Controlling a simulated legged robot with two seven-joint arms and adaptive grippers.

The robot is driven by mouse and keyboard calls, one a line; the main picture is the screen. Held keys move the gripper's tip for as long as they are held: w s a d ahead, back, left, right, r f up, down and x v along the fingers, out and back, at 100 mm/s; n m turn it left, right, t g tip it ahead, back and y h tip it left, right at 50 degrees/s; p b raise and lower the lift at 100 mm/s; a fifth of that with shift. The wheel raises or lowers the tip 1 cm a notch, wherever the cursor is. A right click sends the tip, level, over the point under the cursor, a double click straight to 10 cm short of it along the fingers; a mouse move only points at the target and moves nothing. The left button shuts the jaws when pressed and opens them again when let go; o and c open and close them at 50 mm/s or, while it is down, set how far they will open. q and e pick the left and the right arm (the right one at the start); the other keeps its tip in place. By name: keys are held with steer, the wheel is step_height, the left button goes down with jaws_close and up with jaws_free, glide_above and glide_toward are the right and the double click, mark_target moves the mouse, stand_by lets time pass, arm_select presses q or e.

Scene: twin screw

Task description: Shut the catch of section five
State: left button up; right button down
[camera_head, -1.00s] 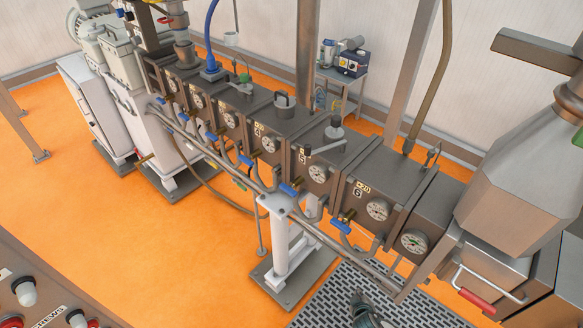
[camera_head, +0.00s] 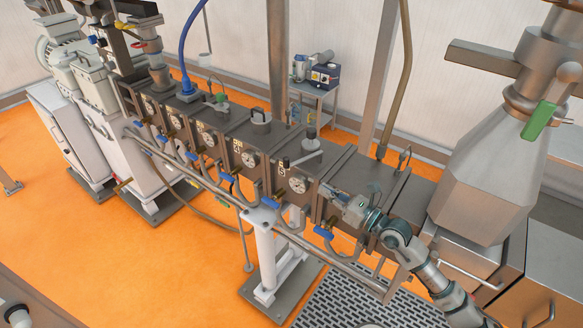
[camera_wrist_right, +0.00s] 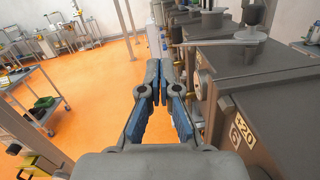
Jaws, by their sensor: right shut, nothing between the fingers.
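Section five (camera_head: 275,180) is a dark metal block in the row, marked 5, with a round dial (camera_head: 298,184) on its front. On its top is a grey lever (camera_head: 302,158) with an upright knob (camera_head: 311,133). The lever also shows in the right wrist view (camera_wrist_right: 220,38), lying across the top. I cannot tell whether the catch is fastened. My right gripper (camera_head: 332,191) is shut and empty, in front of section six and right of section five's dial. In the right wrist view its fingertips (camera_wrist_right: 159,72) point along the row's front, apart from the lever. My left gripper is out of view.
Section six (camera_wrist_right: 275,105), marked 6 and +20, is close on the right in the wrist view. Blue-handled valves (camera_head: 324,233) and a pipe run along the front. A large hopper (camera_head: 485,170) stands at the right. Orange floor (camera_head: 180,270) is open in front.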

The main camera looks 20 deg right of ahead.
steer(key=w+d+n+h, duration=0.1)
steer(key=d, duration=0.2)
steer(key=p, duration=0.2)
glide_toward(289, 163)
steer(key=shift+g, duration=0.3)
steer(key=p+x, duration=0.1)
steer(key=x, duration=0.6)
steer(key=shift+w+r+p, duration=0.2)
steer(key=shift+p, duration=0.1)
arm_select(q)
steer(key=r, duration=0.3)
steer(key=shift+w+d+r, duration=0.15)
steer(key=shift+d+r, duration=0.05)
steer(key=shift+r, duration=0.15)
arm_select(e)
steer(key=shift+a, duration=0.2)
